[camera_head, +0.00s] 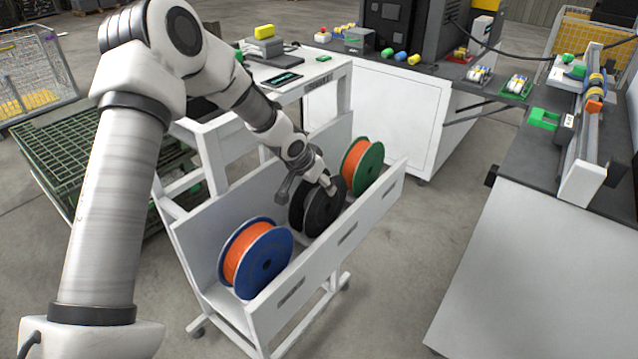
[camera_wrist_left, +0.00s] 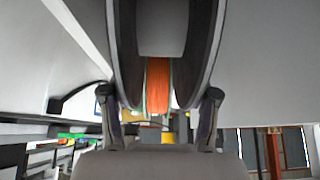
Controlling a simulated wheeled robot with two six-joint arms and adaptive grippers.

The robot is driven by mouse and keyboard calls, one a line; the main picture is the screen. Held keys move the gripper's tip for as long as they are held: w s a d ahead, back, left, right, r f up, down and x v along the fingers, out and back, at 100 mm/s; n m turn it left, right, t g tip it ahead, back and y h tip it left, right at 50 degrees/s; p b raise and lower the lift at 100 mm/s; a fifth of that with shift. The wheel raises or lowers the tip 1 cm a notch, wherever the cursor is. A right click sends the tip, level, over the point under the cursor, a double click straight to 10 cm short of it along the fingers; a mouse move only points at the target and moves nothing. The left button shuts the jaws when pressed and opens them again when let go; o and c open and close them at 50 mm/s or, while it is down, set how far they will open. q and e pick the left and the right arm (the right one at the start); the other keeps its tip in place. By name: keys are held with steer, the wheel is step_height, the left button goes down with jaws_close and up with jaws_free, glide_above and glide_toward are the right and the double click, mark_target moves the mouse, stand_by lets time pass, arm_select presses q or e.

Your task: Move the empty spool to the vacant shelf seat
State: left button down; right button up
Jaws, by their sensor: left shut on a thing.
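The empty spool, with black flanges (camera_head: 325,212), stands upright in the white trough between two wound spools. In the left wrist view its bare grey hub (camera_wrist_left: 162,28) shows between the two dark flanges. My left gripper (camera_head: 308,184) is at the top of this spool, shut on it. In the left wrist view the fingers (camera_wrist_left: 160,96) stand on either side of the flanges. I cannot tell whether the spool still touches its seat, as the trough's front wall hides its bottom. I cannot make out a vacant shelf seat. My right gripper is not in view.
A blue spool with orange winding (camera_head: 262,258) stands nearer in the white trough (camera_head: 335,250), a green one with orange winding (camera_head: 366,165) farther back. A white cart (camera_head: 305,85) stands behind the trough. A dark-topped bench (camera_head: 545,160) is at right, with open floor between.

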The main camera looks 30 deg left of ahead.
arm_select(q)
steer(key=shift+f, duration=0.1)
steer(key=shift+c, duration=1.1)
jaws_free()
steer(key=shift+s, duration=0.1)
steer(key=v, duration=1.2)
